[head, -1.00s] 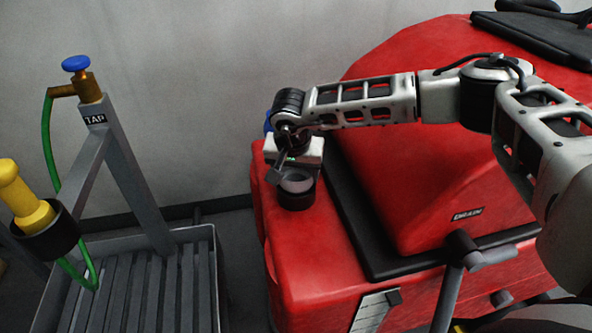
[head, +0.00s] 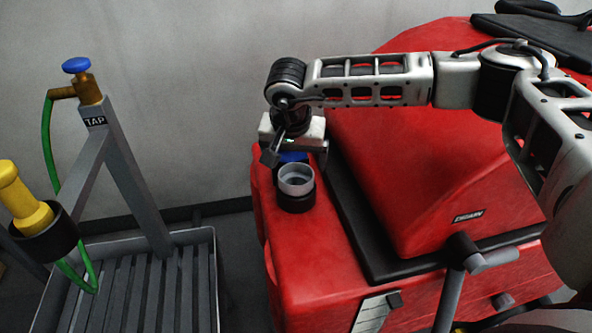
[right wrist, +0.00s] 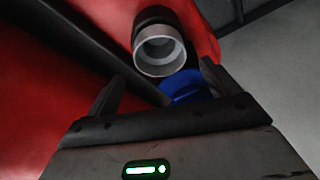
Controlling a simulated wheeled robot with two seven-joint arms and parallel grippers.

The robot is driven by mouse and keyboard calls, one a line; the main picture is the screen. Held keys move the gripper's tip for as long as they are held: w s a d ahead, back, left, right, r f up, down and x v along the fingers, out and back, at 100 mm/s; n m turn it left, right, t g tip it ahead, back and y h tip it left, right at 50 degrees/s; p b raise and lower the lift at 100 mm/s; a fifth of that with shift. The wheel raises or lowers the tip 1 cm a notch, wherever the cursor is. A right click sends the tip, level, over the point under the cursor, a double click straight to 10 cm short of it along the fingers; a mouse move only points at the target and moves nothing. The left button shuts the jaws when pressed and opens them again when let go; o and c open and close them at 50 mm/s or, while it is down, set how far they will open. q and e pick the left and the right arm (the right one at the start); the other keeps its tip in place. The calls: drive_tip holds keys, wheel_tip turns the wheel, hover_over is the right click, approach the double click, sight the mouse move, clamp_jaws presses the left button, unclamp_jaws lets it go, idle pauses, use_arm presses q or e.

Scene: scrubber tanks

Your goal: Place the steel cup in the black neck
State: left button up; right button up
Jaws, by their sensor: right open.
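The steel cup (head: 296,178) stands upright in the mouth of the black neck (head: 297,202), its pale rim above the neck's edge. The neck is on the left part of the red machine. In the right wrist view the cup (right wrist: 160,50) shows its open, empty-looking mouth, with the black neck (right wrist: 153,16) around it. My right gripper (head: 295,152) is open, just behind and above the cup, with nothing between its fingers. In the wrist view its fingers (right wrist: 160,86) are apart and clear of the cup. My left gripper is out of view.
A blue part (head: 291,157) sits right behind the neck, below my gripper. The red machine body (head: 420,190) rises to the right. A slatted grey cart (head: 140,290) with a tap post (head: 130,180) and a yellow piece (head: 25,200) in a black ring stands left.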

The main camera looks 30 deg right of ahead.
drive_tip(key=v, duration=0.6)
idle(0.4)
